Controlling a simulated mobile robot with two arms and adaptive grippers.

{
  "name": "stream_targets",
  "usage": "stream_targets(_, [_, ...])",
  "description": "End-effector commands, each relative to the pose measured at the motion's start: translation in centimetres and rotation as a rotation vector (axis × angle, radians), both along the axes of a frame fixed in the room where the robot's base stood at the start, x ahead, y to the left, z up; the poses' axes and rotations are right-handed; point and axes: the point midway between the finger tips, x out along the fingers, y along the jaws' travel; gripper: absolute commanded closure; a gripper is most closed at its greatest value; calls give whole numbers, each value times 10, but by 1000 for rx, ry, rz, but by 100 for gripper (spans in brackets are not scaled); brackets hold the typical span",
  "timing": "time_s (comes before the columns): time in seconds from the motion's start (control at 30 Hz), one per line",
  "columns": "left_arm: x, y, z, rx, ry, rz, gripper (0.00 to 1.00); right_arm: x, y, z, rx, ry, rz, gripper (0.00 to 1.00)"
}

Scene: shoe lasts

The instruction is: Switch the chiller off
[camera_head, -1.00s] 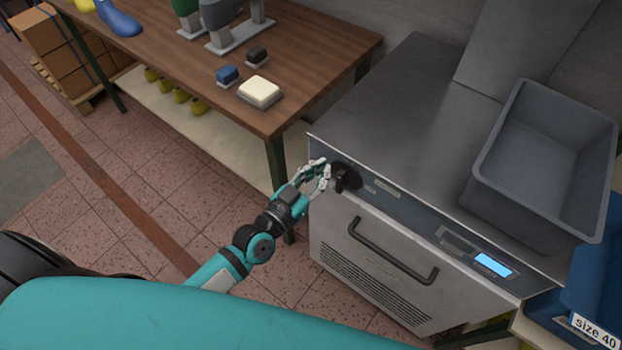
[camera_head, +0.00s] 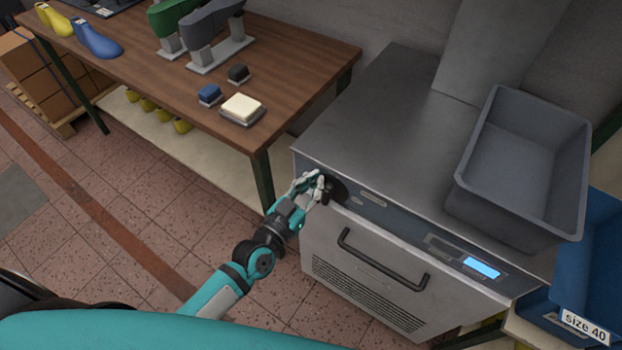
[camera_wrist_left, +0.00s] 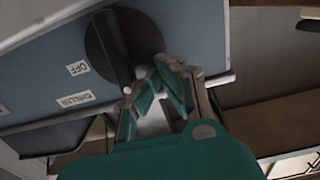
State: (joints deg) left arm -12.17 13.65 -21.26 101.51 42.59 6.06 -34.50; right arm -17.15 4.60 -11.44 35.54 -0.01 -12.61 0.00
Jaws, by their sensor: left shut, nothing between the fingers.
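The chiller (camera_head: 365,262) is a steel cabinet with a dark bar handle and a lit blue display (camera_head: 482,267) on its front panel. Its round black knob (camera_head: 336,188) sits at the left end of that panel. In the left wrist view the knob (camera_wrist_left: 110,45) has a raised grip bar, with labels "OFF" (camera_wrist_left: 77,68) and "CHILLER" (camera_wrist_left: 76,99) beside it. My left gripper (camera_head: 318,184) is shut and empty, its fingertips right at the knob; in the wrist view the fingertips (camera_wrist_left: 145,82) overlap the knob's lower edge. I cannot tell whether they touch. My right gripper is out of view.
A grey bin (camera_head: 520,165) stands on the chiller top at the right. A blue bin labelled "size 40" (camera_head: 585,290) is beside the chiller. A wooden table (camera_head: 150,85) with shoe lasts and small blocks stands at the left. The tiled floor before it is clear.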

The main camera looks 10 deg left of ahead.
Motion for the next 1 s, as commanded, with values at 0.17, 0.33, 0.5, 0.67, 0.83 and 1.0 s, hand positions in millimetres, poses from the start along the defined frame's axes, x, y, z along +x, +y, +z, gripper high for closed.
stream_targets(0.17, [-2,-4,-1,-1,3,-5,100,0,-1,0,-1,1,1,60])
stream_targets(0.33, [-2,-4,-1,-1,4,-6,100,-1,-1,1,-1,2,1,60])
stream_targets(0.5, [-4,-10,1,0,5,-6,100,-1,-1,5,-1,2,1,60])
stream_targets(0.67, [-6,-17,2,-2,5,-6,100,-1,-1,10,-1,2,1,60])
stream_targets(0.83, [-6,-18,1,-1,3,-6,100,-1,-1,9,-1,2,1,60])
stream_targets(1.0, [-6,-18,1,-1,3,-5,100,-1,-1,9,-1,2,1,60])
